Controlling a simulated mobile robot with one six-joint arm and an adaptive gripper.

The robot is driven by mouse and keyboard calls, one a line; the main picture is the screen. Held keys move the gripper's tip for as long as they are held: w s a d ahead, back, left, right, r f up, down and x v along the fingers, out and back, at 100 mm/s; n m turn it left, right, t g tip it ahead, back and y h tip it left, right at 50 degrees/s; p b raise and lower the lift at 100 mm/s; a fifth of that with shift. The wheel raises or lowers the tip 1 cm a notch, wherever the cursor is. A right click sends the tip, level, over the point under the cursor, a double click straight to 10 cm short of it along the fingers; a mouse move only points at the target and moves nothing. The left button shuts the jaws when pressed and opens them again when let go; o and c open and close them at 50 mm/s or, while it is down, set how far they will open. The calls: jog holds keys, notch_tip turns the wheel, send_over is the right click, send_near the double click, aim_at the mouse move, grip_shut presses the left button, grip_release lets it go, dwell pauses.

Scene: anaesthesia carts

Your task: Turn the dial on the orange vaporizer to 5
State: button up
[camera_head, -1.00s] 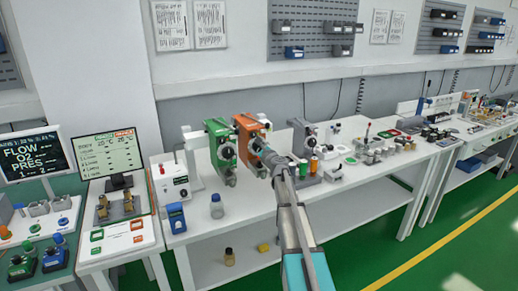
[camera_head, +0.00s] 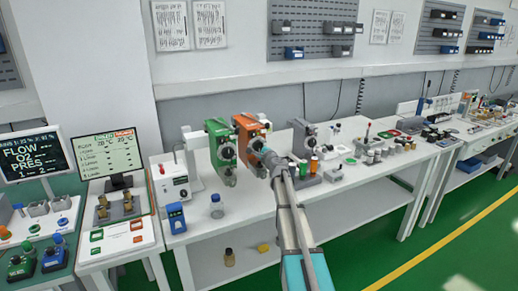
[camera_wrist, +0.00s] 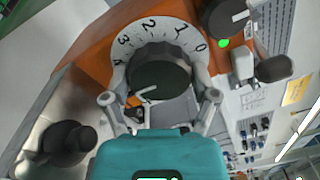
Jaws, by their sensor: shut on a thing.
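The orange vaporizer (camera_head: 249,130) stands on the white bench, right beside the green vaporizer (camera_head: 218,140). In the wrist view its orange body (camera_wrist: 100,45) carries a white scale ring (camera_wrist: 133,38) with the numbers 0 to 4 readable; 5 cannot be made out. The black dial (camera_wrist: 160,75) sits inside the ring, with a white mark at its lower edge. My gripper (camera_wrist: 161,97) is shut on the dial, one finger on each side. In the head view my gripper (camera_head: 264,154) covers part of the vaporizer's front.
A grey device (camera_head: 303,135) with small bottles stands just right of my arm. A clear bottle (camera_head: 217,205) and a blue device (camera_head: 176,217) stand at the left front of the bench. In the wrist view a black knob (camera_wrist: 225,17) is close at upper right.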

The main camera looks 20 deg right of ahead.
jog(key=o, duration=1)
jog(key=shift+m, duration=0.3)
jog(key=shift+m, duration=1.8)
jog(key=m, duration=0.4)
jog(key=shift+s+m, duration=0.35)
jog(key=shift+m, duration=0.15)
jog(key=s, duration=1.3)
